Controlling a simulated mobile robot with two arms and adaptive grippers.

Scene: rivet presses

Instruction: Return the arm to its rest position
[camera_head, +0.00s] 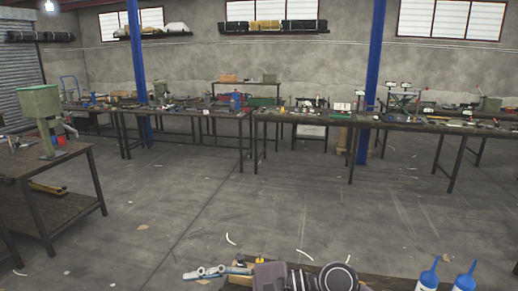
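One of my arms shows at the bottom middle of the head view, with a dark grey rounded joint (337,278). It comes in from right of the centre, so I take it to be my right arm. Its gripper (205,272) seems to be the pale, jointed part pointing left over the bench edge. It is seen nearly edge-on, so I cannot tell whether it is open, shut or holding something. My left gripper is not in view.
Two white bottles with blue nozzles (428,277) (466,276) stand at the bottom right on the near bench (385,284). A green press (41,112) stands on a dark table at the left. Long cluttered benches (187,108) line the back. The grey floor between is mostly clear.

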